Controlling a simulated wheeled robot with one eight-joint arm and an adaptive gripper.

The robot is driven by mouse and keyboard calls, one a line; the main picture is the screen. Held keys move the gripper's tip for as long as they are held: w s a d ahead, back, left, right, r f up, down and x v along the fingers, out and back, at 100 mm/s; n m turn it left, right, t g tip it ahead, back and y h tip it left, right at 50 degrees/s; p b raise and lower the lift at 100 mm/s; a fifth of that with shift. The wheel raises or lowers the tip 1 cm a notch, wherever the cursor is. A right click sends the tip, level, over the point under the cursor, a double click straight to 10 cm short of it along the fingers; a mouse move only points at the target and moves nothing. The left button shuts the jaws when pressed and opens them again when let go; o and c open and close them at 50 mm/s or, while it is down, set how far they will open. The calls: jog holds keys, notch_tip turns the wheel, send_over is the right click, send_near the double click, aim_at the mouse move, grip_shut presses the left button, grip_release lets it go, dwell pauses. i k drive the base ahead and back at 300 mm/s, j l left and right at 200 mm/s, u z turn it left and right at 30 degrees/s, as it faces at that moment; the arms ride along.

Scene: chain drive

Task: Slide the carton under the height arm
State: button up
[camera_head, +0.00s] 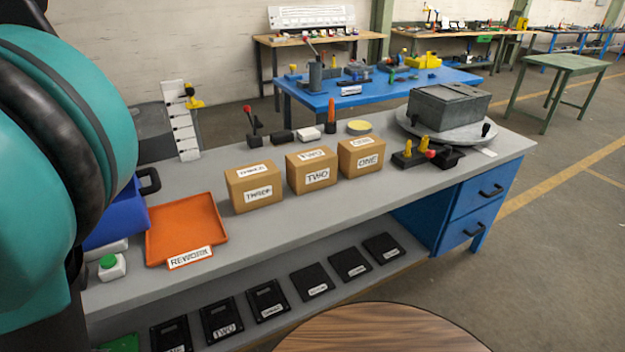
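Three brown cartons stand in a row on the grey workbench (330,215). From left to right they are carton THREE (254,187), carton TWO (312,170) and carton ONE (361,156). Each has white labels on its top and front. A white upright scale with dark marks (183,125) stands at the back left of the bench, with a yellow piece (193,97) near its top that looks like the height arm. No carton is under it. My teal and black arm fills the left edge; my gripper is not in view.
An orange REWORK tray (185,228) lies left of carton THREE, beside a blue bin (118,215) and a green button box (110,265). A grey box on a round plate (448,107) stands at the right. Levers and small blocks stand behind the cartons.

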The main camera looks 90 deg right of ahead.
aim_at(255, 186)
jog(key=k+j+z, duration=0.1)
jog(key=z, duration=0.4)
jog(key=k+z, duration=0.2)
jog(key=z, duration=2.4)
